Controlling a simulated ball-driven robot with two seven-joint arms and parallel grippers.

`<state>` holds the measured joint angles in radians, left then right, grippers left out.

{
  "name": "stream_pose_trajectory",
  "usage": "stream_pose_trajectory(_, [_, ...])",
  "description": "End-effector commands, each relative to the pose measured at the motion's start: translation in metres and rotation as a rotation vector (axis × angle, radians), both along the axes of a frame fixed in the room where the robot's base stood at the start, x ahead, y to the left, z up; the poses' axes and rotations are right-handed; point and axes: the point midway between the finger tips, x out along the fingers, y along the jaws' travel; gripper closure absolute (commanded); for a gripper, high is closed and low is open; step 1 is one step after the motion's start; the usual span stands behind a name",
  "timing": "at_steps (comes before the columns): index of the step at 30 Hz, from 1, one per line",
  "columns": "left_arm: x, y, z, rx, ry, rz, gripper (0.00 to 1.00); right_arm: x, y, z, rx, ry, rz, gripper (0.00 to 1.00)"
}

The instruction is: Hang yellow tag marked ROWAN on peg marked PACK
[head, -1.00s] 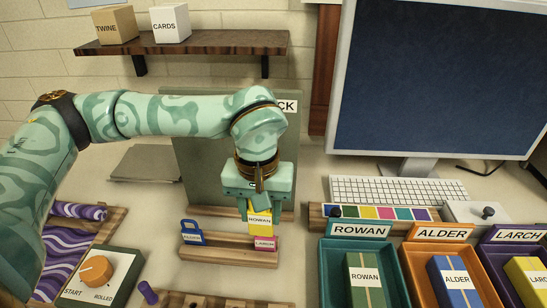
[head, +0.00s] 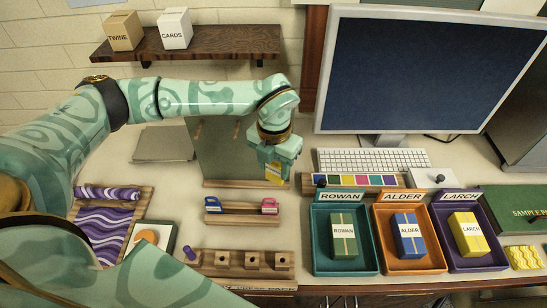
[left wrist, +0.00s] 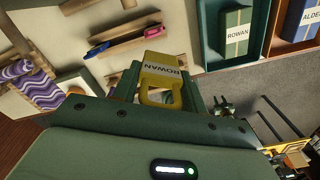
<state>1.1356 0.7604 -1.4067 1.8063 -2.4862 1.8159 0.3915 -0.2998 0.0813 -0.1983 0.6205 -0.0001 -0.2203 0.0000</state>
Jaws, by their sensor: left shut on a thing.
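My left gripper (head: 276,160) is shut on the yellow tag (head: 274,174) and holds it in the air, in front of the right part of the grey-green board (head: 222,152). The left wrist view shows the yellow tag (left wrist: 163,76) between the fingers, with ROWAN readable and its loop toward the gripper. A blue tag (head: 213,205) and a pink tag (head: 269,206) stand in the wooden rack (head: 240,219). My right gripper is not in view.
A monitor (head: 420,70) and keyboard (head: 372,159) are right of the board. Labelled trays, ROWAN (head: 318,240), ALDER (head: 380,240) and LARCH (head: 500,240), stand at the front right. A wooden shelf (head: 190,45) hangs above.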

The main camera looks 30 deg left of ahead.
Motion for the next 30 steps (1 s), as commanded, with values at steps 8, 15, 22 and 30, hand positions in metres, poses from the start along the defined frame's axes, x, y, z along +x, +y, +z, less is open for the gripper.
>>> stream_pose_trajectory(8, [0.015,0.007,-0.004,0.000,0.000,0.000,1.00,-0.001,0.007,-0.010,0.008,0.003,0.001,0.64])
stream_pose_trajectory(15, [0.031,0.014,-0.005,0.000,0.000,-0.001,1.00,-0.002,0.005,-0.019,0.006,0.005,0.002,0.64])
stream_pose_trajectory(22, [0.046,0.022,-0.007,0.000,-0.001,-0.001,1.00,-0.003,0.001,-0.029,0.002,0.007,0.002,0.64])
stream_pose_trajectory(30, [0.063,0.030,-0.010,-0.001,0.000,-0.001,1.00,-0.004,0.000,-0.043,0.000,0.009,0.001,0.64])
